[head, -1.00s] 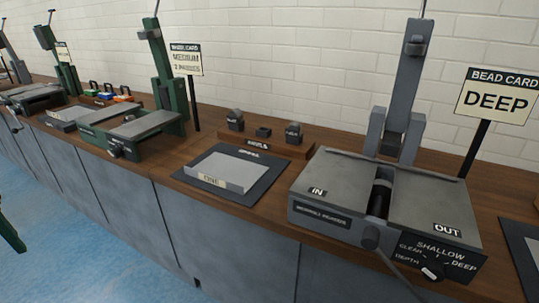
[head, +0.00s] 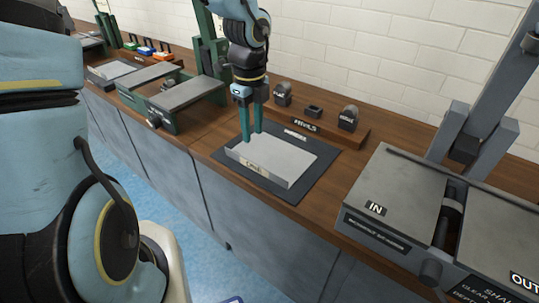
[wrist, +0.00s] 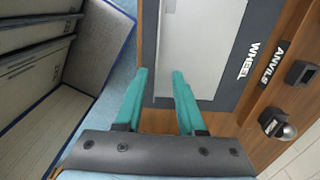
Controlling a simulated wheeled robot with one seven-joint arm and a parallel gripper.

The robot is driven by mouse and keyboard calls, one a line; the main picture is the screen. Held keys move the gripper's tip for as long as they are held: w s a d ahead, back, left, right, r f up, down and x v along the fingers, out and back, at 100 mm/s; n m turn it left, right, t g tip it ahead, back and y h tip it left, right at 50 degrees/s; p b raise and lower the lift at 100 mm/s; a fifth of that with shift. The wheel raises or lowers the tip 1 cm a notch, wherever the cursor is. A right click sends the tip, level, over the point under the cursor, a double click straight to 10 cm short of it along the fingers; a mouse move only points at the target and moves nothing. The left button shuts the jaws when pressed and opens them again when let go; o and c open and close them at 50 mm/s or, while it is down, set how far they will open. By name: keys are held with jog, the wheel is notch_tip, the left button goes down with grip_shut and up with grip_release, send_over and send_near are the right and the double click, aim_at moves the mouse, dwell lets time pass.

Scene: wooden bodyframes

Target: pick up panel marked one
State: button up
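The light grey panel (head: 285,160) lies flat on a dark mat (head: 295,192) on the wooden bench. A small pale label on its front edge seems to read "ONE". My gripper (head: 250,138) points down at the panel's far left part in the head view, its two teal fingers apart. In the wrist view my gripper (wrist: 160,72) is open with nothing held. The panel (wrist: 195,45) shows ahead of and partly between the fingers there. I cannot tell whether the fingertips touch it.
A wooden anvil rack (head: 312,126) stands behind the mat. A grey machine marked IN and OUT (head: 395,185) stands to the right, and a green machine (head: 190,92) to the left. Grey blue-edged compartments (wrist: 50,70) show at left in the wrist view.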

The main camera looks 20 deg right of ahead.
aim_at(254, 159)
notch_tip(254, 159, down, 4)
jog(key=shift+a+f, duration=0.1)
jog(key=shift+f, duration=0.05)
jog(key=f, duration=0.4)
jog(key=shift+s, duration=0.35)
jog(key=shift+f, duration=0.6)
grip_shut()
dwell(0.6)
